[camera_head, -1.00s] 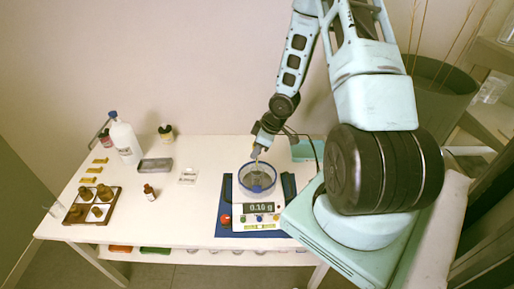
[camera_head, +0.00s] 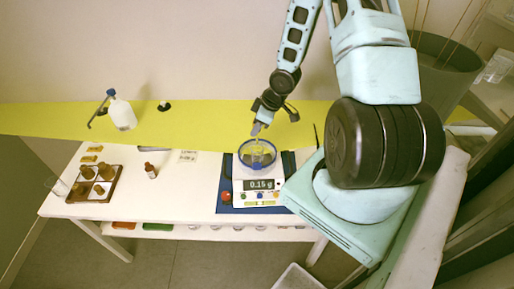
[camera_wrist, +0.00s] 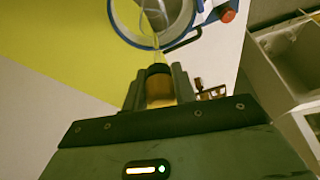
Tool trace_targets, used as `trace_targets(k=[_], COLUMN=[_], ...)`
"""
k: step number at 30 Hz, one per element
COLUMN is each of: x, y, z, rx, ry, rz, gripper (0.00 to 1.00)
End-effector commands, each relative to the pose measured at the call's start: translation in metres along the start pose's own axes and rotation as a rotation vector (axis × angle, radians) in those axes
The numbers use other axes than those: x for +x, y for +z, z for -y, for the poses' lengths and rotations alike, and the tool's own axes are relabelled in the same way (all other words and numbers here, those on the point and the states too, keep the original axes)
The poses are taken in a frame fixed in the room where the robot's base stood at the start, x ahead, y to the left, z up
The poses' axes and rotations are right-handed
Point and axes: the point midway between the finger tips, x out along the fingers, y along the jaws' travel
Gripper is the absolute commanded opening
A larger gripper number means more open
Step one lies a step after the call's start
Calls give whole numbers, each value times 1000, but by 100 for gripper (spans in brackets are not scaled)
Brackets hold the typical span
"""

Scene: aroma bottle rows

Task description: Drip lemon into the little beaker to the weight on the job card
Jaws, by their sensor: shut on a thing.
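My gripper (camera_head: 262,122) is over the balance (camera_head: 258,198); in the wrist view my gripper (camera_wrist: 160,88) is shut on a dropper (camera_wrist: 160,92) with an amber body and dark collar. Its thin clear stem points towards the little beaker (camera_wrist: 165,12). The beaker (camera_head: 262,155) stands inside a blue-rimmed round shield (camera_head: 243,160) on the balance. The display (camera_head: 259,184) reads 0.15 g. I cannot tell whether the stem tip touches the beaker, nor see a drop. A white card (camera_head: 188,156) lies on the table; its print is too small to read.
A white bottle (camera_head: 121,113) shows at the back left. A rack of brown bottles (camera_head: 116,185) and a lone brown bottle (camera_head: 151,171) stand left. The table between card and balance is clear.

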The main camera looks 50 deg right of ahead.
Motion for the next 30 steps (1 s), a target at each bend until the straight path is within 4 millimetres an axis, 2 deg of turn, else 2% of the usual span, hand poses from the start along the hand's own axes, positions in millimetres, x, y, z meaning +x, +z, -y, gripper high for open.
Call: trace_targets(k=[10,25,30], x=[-2,-35,-38], y=[-1,-15,-16], z=[0,0,0], rx=[0,1,0], ry=[0,0,0], rz=[0,0,0], gripper=[22,22,22])
